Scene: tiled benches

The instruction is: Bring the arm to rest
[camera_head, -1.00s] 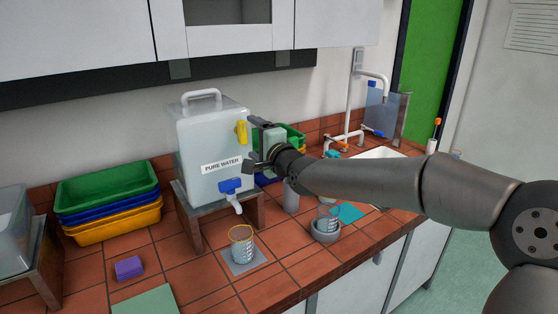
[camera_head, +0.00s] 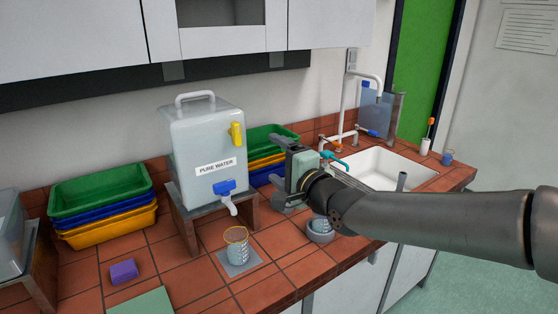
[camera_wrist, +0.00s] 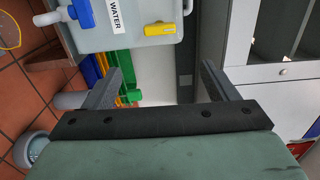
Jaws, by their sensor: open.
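In the wrist view my gripper (camera_wrist: 162,78) shows both fingers, apart and empty. My arm reaches in from the right of the head view, low over the bench's front edge. The wrist view shows the container's label, yellow part and blue tap, turned sideways.
A beaker (camera_head: 236,244) stands below the container's tap. A grey bowl (camera_head: 319,237) with a beaker is just under my wrist. Stacked trays (camera_head: 103,200) are at left; more trays (camera_head: 272,140) are behind my gripper. A sink (camera_head: 385,165) is at right. A cabinet (camera_head: 100,40) hangs above.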

